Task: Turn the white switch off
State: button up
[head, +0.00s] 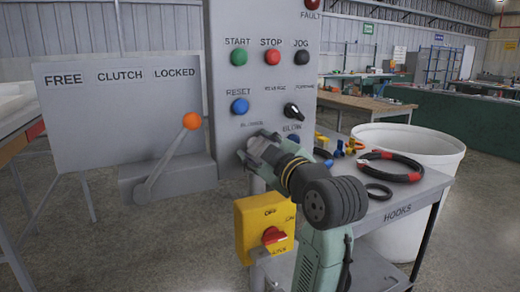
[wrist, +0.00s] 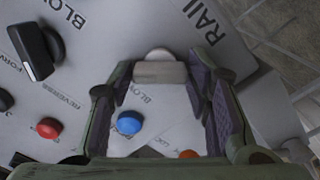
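The white switch (wrist: 160,66) shows in the wrist view on the grey control panel, as a pale rounded cap over a block-like lever. In the head view my gripper (head: 249,152) is at the lower part of the panel and hides the switch. In the wrist view my gripper (wrist: 160,88) has its two fingers spread, one on each side of the switch. Whether the fingertips touch the panel cannot be told.
The panel carries a blue RESET button (head: 240,106), a black selector knob (head: 292,110) and a red STOP button (head: 271,57). An orange-tipped lever (head: 191,120) stands left. A yellow switch box (head: 265,226) is below my gripper. A hose table (head: 400,197) and white bin (head: 425,145) are right.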

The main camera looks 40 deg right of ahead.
jog(key=shift+o, duration=1.4)
jog(key=shift+s, duration=0.1)
jog(key=v, duration=1.1)
jog(key=shift+s+a, duration=0.2)
jog(key=shift+s, duration=0.2)
